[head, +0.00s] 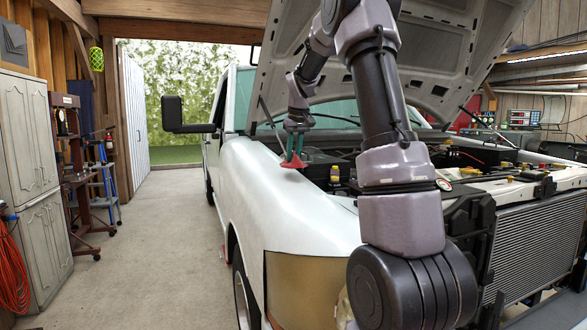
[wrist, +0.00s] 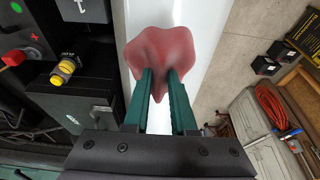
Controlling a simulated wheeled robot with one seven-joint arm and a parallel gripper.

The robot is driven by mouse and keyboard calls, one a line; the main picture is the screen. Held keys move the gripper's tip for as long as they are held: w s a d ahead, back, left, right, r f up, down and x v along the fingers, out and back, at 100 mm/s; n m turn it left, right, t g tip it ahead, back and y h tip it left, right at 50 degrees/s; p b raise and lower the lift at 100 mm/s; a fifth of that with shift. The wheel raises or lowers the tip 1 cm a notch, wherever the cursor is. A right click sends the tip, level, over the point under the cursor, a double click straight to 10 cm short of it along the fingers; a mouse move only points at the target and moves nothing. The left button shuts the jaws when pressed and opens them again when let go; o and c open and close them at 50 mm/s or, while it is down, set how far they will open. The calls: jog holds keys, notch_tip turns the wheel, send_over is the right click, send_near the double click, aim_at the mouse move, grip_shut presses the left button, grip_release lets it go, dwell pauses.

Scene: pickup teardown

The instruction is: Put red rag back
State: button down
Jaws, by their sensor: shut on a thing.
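The red rag (wrist: 160,50) is pinched between the green fingers of my gripper (wrist: 160,75) in the wrist view. It bunches up between and beyond the fingertips. In the head view, my gripper (head: 294,155) points down over the white fender of the pickup, and the red rag (head: 293,164) shows at its tips. The rag is at or just above the fender top (head: 245,170); I cannot tell whether it touches. My arm hides part of the engine bay.
The pickup's hood (head: 440,50) is raised above my arm. The open engine bay (head: 460,155) lies to the right of the fender, with yellow and red caps. A grey cabinet (head: 30,150) and a blue ladder (head: 104,185) stand at left. The concrete floor (head: 150,240) between is clear.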

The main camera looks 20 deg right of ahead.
aim_at(294, 165)
jog(key=shift+f, duration=2.05)
jog(key=shift+f, duration=0.1)
jog(key=shift+f, duration=0.1)
jog(key=c, duration=0.7)
grip_release()
jog(key=shift+c, duration=0.2)
